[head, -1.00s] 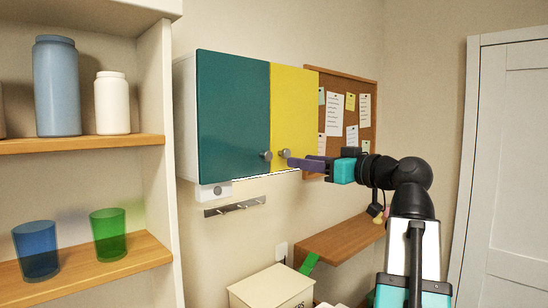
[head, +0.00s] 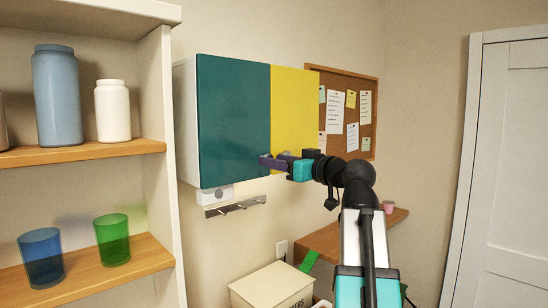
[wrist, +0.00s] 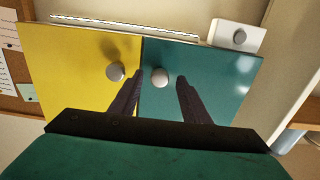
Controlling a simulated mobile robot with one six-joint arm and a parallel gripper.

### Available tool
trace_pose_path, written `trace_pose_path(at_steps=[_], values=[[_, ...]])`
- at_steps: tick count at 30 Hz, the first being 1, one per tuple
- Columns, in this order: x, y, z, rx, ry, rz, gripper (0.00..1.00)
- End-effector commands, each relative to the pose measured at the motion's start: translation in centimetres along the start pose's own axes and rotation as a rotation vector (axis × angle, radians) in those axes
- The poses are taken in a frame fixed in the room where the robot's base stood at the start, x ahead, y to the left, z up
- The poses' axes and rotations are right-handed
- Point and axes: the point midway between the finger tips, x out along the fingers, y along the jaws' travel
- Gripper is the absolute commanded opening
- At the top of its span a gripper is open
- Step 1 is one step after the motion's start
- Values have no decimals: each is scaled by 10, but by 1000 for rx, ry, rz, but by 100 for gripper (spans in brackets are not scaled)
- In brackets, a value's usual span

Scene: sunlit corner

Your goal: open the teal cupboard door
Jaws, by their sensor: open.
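The teal cupboard door (head: 232,115) is shut, next to a shut yellow door (head: 297,105) on the same wall cupboard. My gripper (head: 270,160) is at the lower right corner of the teal door. In the wrist view, the teal door (wrist: 205,75) is on the right, and its round grey knob (wrist: 160,76) shows between the two dark fingertips. The fingers are open, one on each side of the knob, with gaps to it. The yellow door's knob (wrist: 115,71) lies left of the left finger. In the head view my fingers hide the teal knob.
A shelf unit (head: 80,154) with bottles and cups stands at the left. A hook rail (head: 235,206) is below the cupboard. A corkboard (head: 367,100) hangs to the right, above a wooden shelf (head: 325,240) and a cream box (head: 272,288).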

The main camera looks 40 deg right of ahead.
Motion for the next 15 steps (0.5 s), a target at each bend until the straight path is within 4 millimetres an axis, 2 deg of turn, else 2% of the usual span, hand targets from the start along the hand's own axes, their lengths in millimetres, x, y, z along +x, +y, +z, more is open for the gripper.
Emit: trace_pose_path(at_steps=[6, 15], values=[[15, 0, -1, -1, -1, 1, 43], [17, 0, 0, -1, 0, 2, 43]])
